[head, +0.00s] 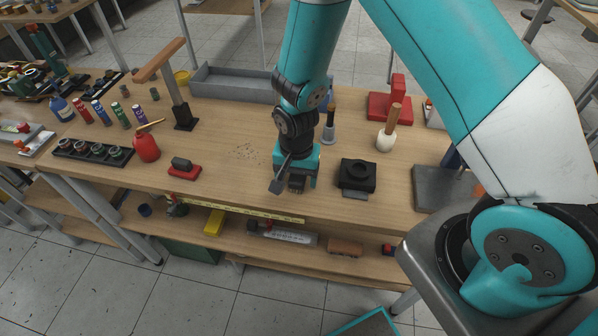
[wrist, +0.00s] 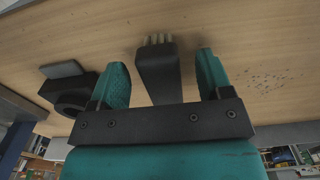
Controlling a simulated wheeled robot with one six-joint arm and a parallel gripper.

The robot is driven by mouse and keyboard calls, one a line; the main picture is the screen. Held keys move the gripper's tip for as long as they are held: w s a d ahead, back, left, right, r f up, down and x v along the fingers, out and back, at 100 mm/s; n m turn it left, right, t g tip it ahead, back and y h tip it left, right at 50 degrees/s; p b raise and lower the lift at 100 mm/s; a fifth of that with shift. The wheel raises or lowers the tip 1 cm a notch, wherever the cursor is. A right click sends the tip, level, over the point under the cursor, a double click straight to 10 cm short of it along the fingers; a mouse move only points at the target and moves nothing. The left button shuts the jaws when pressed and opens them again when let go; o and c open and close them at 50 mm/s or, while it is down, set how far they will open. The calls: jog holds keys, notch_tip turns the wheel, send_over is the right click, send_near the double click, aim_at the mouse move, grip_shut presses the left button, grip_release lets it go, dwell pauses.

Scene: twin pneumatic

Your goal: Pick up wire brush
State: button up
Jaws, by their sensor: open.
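The wire brush (wrist: 157,78) shows in the wrist view as a dark grey bar with short pale bristles at its far end. It lies between the two teal fingers of my gripper (wrist: 163,60), with a visible gap on the right side and a narrower one on the left. My gripper is open, and I see no finger pressing on the brush. In the head view my gripper (head: 297,182) is low over the front part of the wooden workbench (head: 232,185).
A black block with a round hole (head: 357,175) stands close to the right of my gripper. A red-based block (head: 184,169) and a red bottle (head: 146,146) are to the left. A grey tray (head: 235,83) is behind. A lower shelf (head: 270,247) holds several items.

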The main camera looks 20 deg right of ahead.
aim_at(297, 178)
jog(key=shift+f, duration=1.35)
jog(key=c, duration=1.1)
jog(key=shift+r, duration=0.1)
notch_tip(297, 178, up, 20)
jog(key=shift+f+b, duration=0.1)
jog(key=shift+b, duration=0.65)
